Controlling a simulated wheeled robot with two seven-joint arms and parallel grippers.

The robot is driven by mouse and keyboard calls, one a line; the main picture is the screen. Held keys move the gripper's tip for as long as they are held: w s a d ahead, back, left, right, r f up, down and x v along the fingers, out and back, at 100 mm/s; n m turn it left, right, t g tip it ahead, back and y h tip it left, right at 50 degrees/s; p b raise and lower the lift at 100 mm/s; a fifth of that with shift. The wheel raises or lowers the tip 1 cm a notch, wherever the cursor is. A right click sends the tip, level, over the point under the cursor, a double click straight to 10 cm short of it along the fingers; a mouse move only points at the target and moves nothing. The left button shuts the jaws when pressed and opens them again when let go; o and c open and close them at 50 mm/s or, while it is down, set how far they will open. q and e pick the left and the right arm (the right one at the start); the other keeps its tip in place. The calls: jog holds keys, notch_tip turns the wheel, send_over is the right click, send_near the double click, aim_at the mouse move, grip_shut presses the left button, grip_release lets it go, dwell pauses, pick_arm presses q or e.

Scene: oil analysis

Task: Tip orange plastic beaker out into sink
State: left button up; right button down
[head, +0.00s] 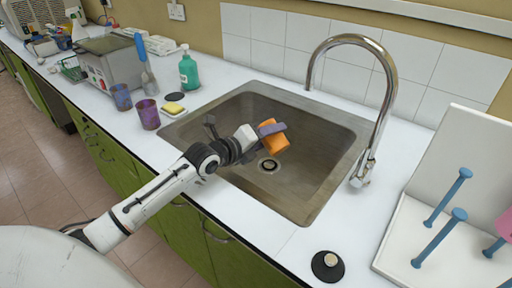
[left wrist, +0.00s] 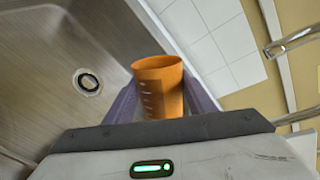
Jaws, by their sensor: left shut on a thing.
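The orange plastic beaker (head: 275,143) is held over the sink (head: 312,205), close to the drain in the head view. My left gripper (head: 271,129) is shut on it, with its purple fingers on either side. In the left wrist view the beaker (left wrist: 160,85) sits between the two fingers, with pale graduation marks on its side. In the head view the beaker looks tilted. I cannot see into it, so its contents are hidden. The sink basin and drain (left wrist: 88,82) show at the left of the wrist view. My right gripper is not in view.
A chrome tap (head: 385,90) arches over the sink's right side. A white peg rack (head: 440,215) and a black round object (head: 327,265) stand to the right.

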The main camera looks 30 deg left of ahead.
pick_arm(q)
jog(key=shift+r, duration=0.15)
jog(key=shift+w+a+f+n+h+b, duration=0.1)
jog(key=shift+a+f+n+h+b, duration=0.25)
jog(key=shift+n, duration=0.45)
jog(key=shift+f+b, duration=0.2)
jog(key=shift+b, duration=0.2)
jog(key=shift+w+a+f+n+h+b, duration=0.1)
jog(key=shift+a+f+n+h+b, duration=0.25)
jog(key=shift+b, duration=0.35)
jog(key=shift+a+g+b, duration=0.2)
jog(key=shift+g+b, duration=0.1)
jog(key=shift+b, duration=0.05)
jog(key=shift+w+a+n, duration=0.1)
jog(key=shift+n, duration=0.15)
jog(key=shift+a+r+n+b, duration=0.2)
jog(key=shift+n+b, duration=0.2)
jog(key=shift+b, duration=0.45)
jog(key=shift+r+h+b, duration=0.1)
jog(key=shift+h+b, duration=0.2)
